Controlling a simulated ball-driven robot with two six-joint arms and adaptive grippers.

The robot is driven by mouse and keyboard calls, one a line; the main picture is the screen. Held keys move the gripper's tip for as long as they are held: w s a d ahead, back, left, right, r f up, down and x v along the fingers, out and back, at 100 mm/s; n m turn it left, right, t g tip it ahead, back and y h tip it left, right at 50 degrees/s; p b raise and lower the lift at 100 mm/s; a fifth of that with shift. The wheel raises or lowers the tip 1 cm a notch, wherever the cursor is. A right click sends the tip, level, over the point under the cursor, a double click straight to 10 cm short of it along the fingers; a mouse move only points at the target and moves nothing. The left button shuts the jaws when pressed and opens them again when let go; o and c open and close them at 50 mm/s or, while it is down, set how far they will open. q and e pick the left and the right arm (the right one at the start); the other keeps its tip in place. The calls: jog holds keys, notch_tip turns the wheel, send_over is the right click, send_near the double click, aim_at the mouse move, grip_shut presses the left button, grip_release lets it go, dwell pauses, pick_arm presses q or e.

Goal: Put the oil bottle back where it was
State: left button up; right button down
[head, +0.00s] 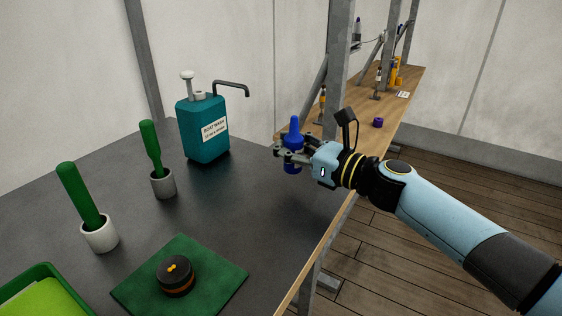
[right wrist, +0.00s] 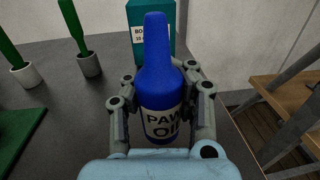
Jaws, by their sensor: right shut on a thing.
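The oil bottle (head: 294,128) is blue with a tapered cap and stands upright in my right gripper (head: 282,157) at the right side of the dark table. In the right wrist view the bottle (right wrist: 158,80) shows a pale label reading "PAW OIL", and both fingers of the gripper (right wrist: 163,105) are closed around its body. My left gripper is not in view.
A teal boat wash jug (head: 203,130) stands behind left of the bottle. A round dark tin (head: 175,275) sits on a green mat (head: 222,285). A wooden bench (head: 400,105) lies behind. The table middle is clear.

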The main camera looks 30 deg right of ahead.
jog(key=shift+w+a+f, duration=0.2)
jog(key=shift+w+f, duration=0.1)
jog(key=shift+f, duration=0.35)
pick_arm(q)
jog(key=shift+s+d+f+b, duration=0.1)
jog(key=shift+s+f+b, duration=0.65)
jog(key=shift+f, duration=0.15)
pick_arm(e)
jog(key=shift+f, duration=1.65)
jog(key=shift+f, duration=0.15)
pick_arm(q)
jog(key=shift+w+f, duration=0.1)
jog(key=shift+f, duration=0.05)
pick_arm(e)
jog(key=c, duration=1.1)
grip_release()
jog(key=shift+c, duration=0.2)
